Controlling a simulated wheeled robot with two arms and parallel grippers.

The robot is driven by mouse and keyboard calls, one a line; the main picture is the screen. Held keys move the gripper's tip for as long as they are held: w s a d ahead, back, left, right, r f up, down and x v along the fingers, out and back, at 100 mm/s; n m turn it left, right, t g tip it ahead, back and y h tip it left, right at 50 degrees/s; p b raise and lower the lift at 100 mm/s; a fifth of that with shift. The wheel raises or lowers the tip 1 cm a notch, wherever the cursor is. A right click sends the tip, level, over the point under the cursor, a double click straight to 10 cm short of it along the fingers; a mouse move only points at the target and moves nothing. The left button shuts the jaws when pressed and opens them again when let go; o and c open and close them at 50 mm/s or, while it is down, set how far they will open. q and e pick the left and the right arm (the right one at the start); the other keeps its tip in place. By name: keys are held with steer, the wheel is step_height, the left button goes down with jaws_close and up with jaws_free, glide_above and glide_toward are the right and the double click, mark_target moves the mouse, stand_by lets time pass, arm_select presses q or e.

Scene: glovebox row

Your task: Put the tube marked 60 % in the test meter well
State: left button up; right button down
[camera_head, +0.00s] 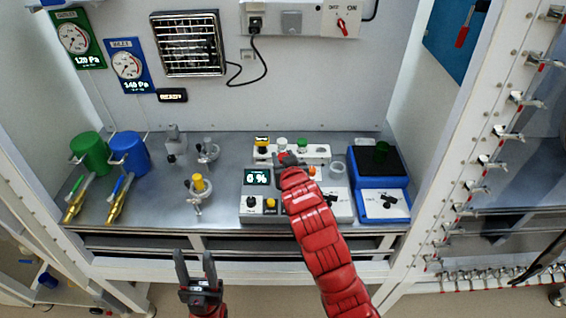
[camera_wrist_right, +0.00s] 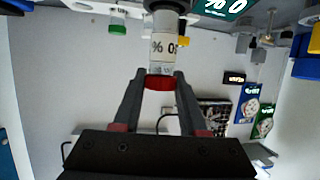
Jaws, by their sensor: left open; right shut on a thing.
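My right gripper (camera_wrist_right: 160,82) is shut on the red cap of a clear tube (camera_wrist_right: 162,52). Its white label shows part of a marking, "% 0", upside down in the right wrist view. The tube's far end meets a dark round collar (camera_wrist_right: 166,5); how deep it sits I cannot tell. In the head view my right gripper (camera_head: 287,159) is over the test meter (camera_head: 342,208), whose display (camera_head: 257,177) reads 0 %. The arm hides the tube and well there. My left gripper (camera_head: 195,268) is open and empty in front of the bench.
A white rack (camera_head: 320,152) with yellow, white and green capped tubes stands behind the meter. A blue device (camera_head: 372,185) is to the right. A clamp with a yellow top (camera_head: 199,186), a green cup (camera_head: 91,152) and a blue cup (camera_head: 130,152) stand left.

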steer(key=shift+w+f, duration=0.1)
steer(key=shift+w, duration=0.15)
step_height(320, 180, down, 3)
steer(key=shift+r+p, duration=0.15)
steer(key=shift+p, duration=0.95)
steer(key=shift+f, duration=0.5)
steer(key=shift+c, duration=2.2)
jaws_free()
